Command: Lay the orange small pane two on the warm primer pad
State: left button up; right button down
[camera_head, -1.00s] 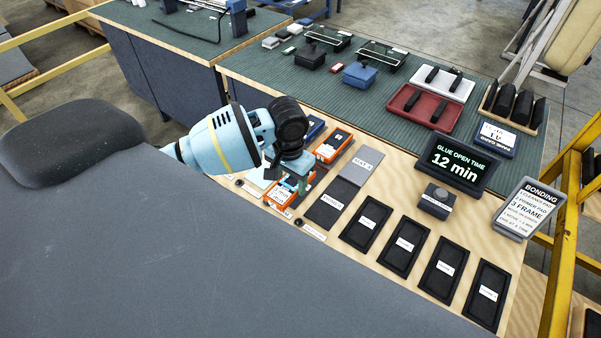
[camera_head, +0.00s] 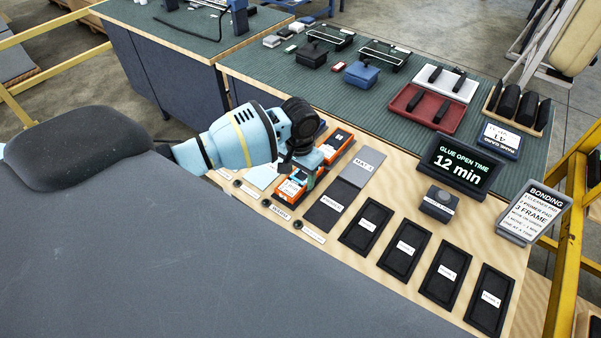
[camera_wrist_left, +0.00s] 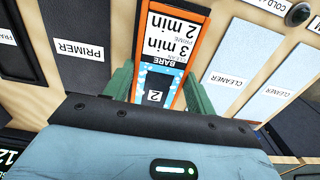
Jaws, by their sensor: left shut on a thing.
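My left gripper (camera_head: 300,172) is shut on an orange small pane (camera_head: 292,188) over the near strip of the bench. In the left wrist view, the pane (camera_wrist_left: 171,42) is orange-rimmed, with a white time label, a blue "BARE" band and a "2". The green fingers sit on either side of it. A dark pad marked PRIMER (camera_head: 325,212) lies just right of the pane in the head view; it also shows in the left wrist view (camera_wrist_left: 85,50). A "WARM" label (camera_head: 281,212) lies in front of the pane. What is under the pane is hidden, and I cannot tell whether it touches.
Light blue cleaner pads (camera_wrist_left: 230,75) lie on the pane's other side. Another orange pane (camera_head: 336,144) and a grey mat (camera_head: 362,167) lie behind. Several black frame trays (camera_head: 405,249) stretch right. A glue timer (camera_head: 460,165) reads 12 min.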

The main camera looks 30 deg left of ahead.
aim_at(300, 177)
pick_arm(q)
jog(key=shift+f, duration=0.1)
jog(key=o, duration=1.2)
jog(key=shift+r+p, duration=0.5)
jog(key=shift+r, duration=5.65)
pick_arm(e)
jog(key=shift+w+d+r, duration=0.15)
jog(key=shift+w+r, duration=0.45)
jog(key=shift+r, duration=0.05)
